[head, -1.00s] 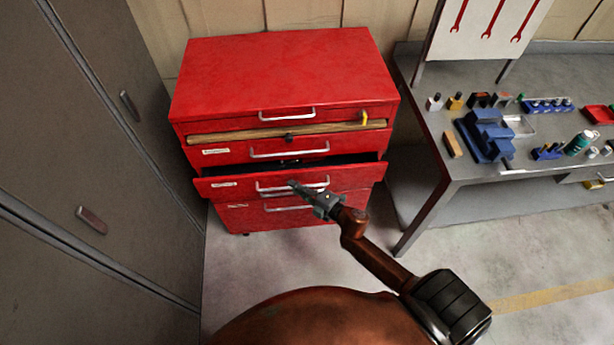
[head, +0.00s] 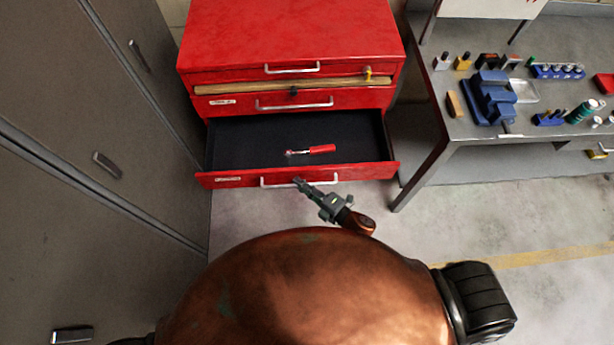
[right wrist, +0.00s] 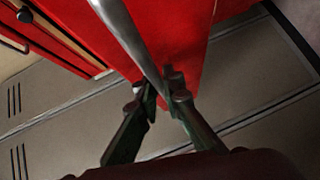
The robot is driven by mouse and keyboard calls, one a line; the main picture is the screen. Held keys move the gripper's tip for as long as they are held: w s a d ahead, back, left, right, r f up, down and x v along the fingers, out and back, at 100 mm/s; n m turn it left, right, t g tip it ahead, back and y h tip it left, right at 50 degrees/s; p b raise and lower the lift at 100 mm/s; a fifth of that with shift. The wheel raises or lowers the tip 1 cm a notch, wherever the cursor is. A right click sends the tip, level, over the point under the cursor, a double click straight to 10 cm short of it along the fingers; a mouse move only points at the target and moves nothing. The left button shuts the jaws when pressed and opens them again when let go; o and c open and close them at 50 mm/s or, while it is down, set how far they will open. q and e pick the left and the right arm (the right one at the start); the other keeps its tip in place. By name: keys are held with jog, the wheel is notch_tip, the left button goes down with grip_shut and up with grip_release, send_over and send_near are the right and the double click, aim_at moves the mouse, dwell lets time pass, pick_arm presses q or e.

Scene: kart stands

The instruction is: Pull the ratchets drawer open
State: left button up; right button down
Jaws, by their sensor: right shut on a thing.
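The drawer (head: 250,143) of the red tool cabinet stands well out, its dark lining showing. A ratchet with a red handle (head: 322,149) lies inside it. The drawer front has a small pale label, too small to read, and a silver bar handle (head: 277,183). My right gripper (head: 299,183) is shut on this handle near its middle. In the right wrist view the silver bar (right wrist: 130,38) runs between the two fingers (right wrist: 157,80). My left gripper is not in view.
The red cabinet (head: 290,35) has shut drawers above, with a wooden strip across the front. A grey workbench (head: 447,140) with a blue vise (head: 490,98) and small items stands right. Grey lockers (head: 60,100) stand close on the left. Floor between is clear.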

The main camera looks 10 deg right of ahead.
jog(key=shift+s, duration=0.1)
jog(key=c, duration=2.3)
grip_release()
jog(key=shift+c, duration=0.2)
jog(key=v, duration=1.2)
jog(key=shift+f, duration=0.1)
